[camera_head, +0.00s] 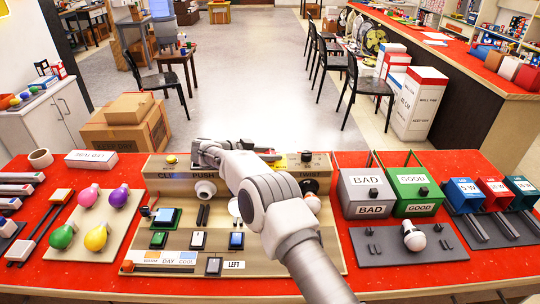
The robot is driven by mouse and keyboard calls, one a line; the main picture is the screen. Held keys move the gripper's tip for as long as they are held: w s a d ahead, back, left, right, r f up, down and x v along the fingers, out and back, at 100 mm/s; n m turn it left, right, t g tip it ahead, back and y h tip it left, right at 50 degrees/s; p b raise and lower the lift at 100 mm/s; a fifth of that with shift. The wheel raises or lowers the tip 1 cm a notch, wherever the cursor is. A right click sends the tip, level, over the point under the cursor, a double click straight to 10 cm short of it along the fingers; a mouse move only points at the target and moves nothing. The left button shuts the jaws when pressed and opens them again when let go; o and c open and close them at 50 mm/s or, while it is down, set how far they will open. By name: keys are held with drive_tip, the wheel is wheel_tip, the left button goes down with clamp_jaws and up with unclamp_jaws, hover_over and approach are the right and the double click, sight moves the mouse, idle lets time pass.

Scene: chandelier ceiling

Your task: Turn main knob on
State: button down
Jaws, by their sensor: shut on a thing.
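A tan control panel (170,201) stands on the red counter, with a raised back strip lettered "CLAP", "PUSH" and "TWIST". My gripper (207,150) is at the top edge of this strip, above "PUSH", and looks shut. What is between its fingers is hidden. A black knob (309,157) sits above "TWIST", right of my arm, and a yellow button (171,159) is at the strip's left. A round white piece (205,188) sits below "PUSH". No readable label marks a main knob; my arm covers the panel's middle.
Coloured bulbs (96,238) lie on a board at left. Grey "BAD" (366,192) and green "GOOD" (418,190) boxes stand at right, with a white bulb (413,236) before them. Coloured boxes (492,193) stand farther right. Panel switches (237,240) lie below my arm.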

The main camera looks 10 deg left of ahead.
drive_tip(key=shift+d+r, duration=0.1)
drive_tip(key=shift+c, duration=2.1)
unclamp_jaws()
drive_tip(key=shift+s+a+r, duration=0.1)
drive_tip(key=shift+s+a, duration=0.2)
drive_tip(key=shift+a, duration=0.1)
drive_tip(key=v, duration=1.6)
drive_tip(key=shift+a, duration=0.2)
drive_tip(key=shift+r, duration=0.15)
